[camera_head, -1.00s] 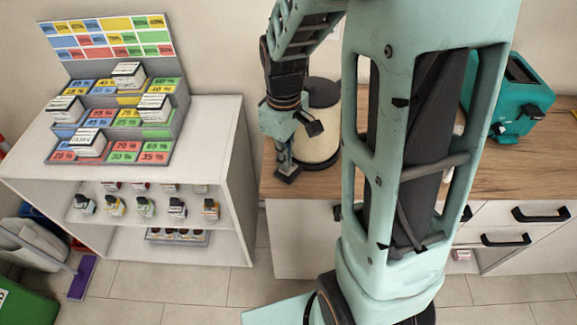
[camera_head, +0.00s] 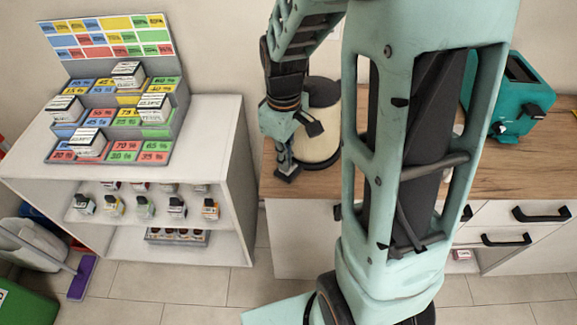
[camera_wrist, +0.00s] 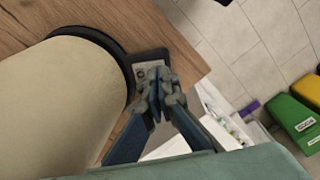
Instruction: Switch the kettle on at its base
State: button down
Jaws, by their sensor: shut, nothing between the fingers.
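The cream kettle (camera_head: 318,135) with a black lid stands on the wooden counter, partly hidden behind my arm. In the wrist view its cream body (camera_wrist: 60,100) fills the left side. Its black base (camera_wrist: 105,42) curves around the body's foot. A dark tab (camera_wrist: 150,56) sticks out from the base, with a light grey switch panel on it. My gripper (camera_head: 286,170) is at the kettle's left front in the head view. In the wrist view my gripper (camera_wrist: 160,78) is shut and empty, its tips over the switch panel and partly hiding it. I cannot tell whether they touch.
The wooden counter (camera_head: 400,182) ends just past the tab in the wrist view. A teal toaster (camera_head: 512,100) stands at the right. A white shelf unit (camera_head: 215,130) with a coloured display rack is at the left, separated by a narrow gap.

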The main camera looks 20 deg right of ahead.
jog(key=shift+f+b, duration=0.65)
jog(key=shift+f, duration=0.2)
dwell(0.3)
jog(key=shift+r+p, duration=2.9)
jog(key=shift+r, duration=0.7)
